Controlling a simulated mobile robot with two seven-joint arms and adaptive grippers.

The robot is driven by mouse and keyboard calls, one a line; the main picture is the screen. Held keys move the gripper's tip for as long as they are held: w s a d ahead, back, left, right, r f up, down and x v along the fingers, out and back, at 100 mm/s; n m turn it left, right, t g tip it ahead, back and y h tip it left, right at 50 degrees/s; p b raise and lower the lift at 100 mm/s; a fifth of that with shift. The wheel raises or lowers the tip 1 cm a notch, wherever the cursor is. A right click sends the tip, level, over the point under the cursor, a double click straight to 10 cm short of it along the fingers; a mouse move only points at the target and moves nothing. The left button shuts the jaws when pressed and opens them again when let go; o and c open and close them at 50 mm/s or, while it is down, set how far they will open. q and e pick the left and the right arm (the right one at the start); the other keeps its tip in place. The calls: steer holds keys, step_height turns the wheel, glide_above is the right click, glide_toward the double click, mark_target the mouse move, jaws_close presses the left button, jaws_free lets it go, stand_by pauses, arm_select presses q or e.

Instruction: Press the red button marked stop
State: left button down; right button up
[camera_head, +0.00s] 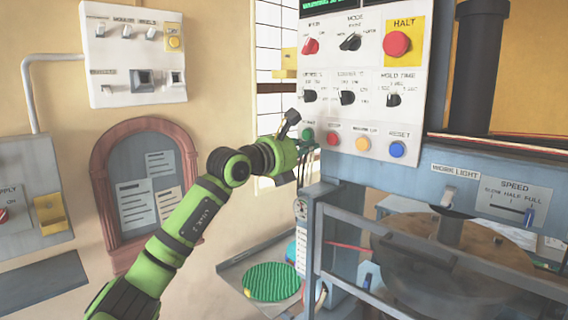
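The red button marked stop (333,138) sits in the bottom button row of the white control panel (365,115). It is between a green button (307,135) on its left and an orange button (362,143) on its right. My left gripper (300,152) is at the panel's lower left edge, left of the red button and close to the green one. I cannot tell whether it touches the panel. Its fingers are small and mostly hidden by the wrist, so their opening does not show. My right gripper is out of view.
A larger red HALT button (397,43) on a yellow plate is higher on the panel. A blue reset button (397,149) is at the row's right end. Knobs sit above the row. A grey rail frame (318,245) and a green round pad (272,282) are below.

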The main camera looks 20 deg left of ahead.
arm_select(q)
steer(key=b+v, duration=0.3)
steer(key=v, duration=0.4)
steer(key=shift+s+a+f, duration=0.2)
steer(key=shift+a, duration=0.25)
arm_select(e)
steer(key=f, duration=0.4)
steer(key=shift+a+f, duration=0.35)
arm_select(q)
steer(key=shift+s+r, duration=0.1)
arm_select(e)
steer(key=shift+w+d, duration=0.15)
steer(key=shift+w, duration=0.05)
